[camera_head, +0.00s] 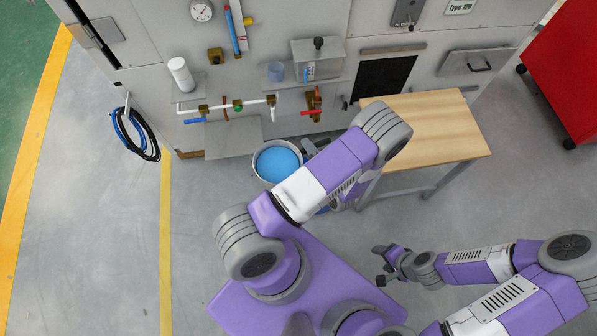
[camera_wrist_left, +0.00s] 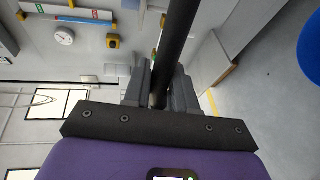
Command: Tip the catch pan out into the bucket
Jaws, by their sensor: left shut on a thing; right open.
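A blue thing, perhaps the bucket (camera_head: 323,208), is mostly hidden under my left arm. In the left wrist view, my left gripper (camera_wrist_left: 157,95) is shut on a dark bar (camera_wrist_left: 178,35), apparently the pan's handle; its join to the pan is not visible. A blue thing (camera_wrist_left: 310,45) shows at that view's right edge; I cannot tell which vessel it is. My right gripper (camera_head: 382,264) is open and empty above the floor, lower right.
A wooden-topped table (camera_head: 440,125) stands right of the vessel. The wall panel carries pipes with valves (camera_head: 238,104), a shelf with a white bottle (camera_head: 180,74) and a gauge (camera_head: 201,10). A coiled hose (camera_head: 135,135) hangs at left. The left floor is clear.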

